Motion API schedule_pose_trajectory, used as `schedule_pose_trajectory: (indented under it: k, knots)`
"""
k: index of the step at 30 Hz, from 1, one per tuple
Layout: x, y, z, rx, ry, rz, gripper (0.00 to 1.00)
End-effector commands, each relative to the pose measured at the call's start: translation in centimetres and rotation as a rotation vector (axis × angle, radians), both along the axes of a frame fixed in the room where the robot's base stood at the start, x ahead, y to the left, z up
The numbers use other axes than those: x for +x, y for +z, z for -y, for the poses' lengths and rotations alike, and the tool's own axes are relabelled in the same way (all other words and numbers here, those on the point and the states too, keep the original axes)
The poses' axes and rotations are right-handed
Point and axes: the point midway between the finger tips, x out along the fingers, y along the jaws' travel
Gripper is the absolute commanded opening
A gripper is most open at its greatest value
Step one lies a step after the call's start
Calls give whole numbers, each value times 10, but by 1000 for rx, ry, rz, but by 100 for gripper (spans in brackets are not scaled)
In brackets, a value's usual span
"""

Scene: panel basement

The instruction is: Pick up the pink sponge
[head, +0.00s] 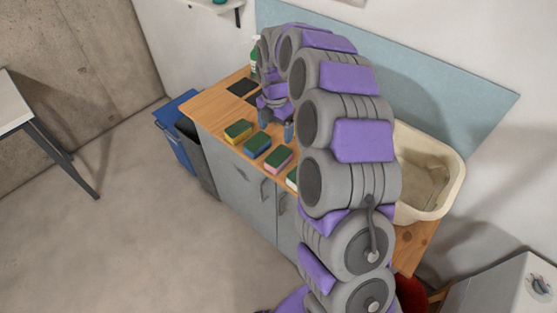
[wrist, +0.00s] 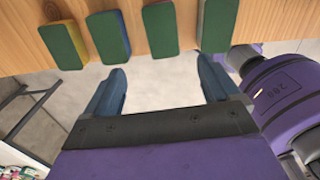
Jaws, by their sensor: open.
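The pink sponge (head: 279,159) has a dark green top and lies on the wooden counter, third in a row of sponges. In the wrist view only the green top of what appears to be the same sponge (wrist: 160,27) shows clearly. My gripper (head: 276,130) is open and empty, with its blue fingers apart, close to the sponge row. In the wrist view my gripper (wrist: 162,82) has its fingers spread, and the third sponge lies beyond the gap between them, not touched.
A yellow sponge (head: 238,131) and a blue sponge (head: 257,145) lie left of the pink one; a pale sponge (head: 292,179) lies right, partly behind my arm. A cream basin (head: 440,195), a green bottle (head: 254,58) and a dark square (head: 242,87) are on the counter (head: 205,100).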

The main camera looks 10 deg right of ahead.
Motion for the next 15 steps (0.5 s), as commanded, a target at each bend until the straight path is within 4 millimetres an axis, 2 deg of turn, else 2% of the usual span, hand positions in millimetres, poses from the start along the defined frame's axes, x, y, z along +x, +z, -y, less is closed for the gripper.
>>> schedule_pose_trajectory:
  k: [1, 9, 12, 15]
  knots:
    - [0, -13, 0, 0, 0, -2, 89]
    - [-1, -65, 1, 1, -1, 1, 89]
    - [-1, -81, 1, 0, -1, -2, 89]
    - [-1, -88, 1, 0, -2, 0, 89]
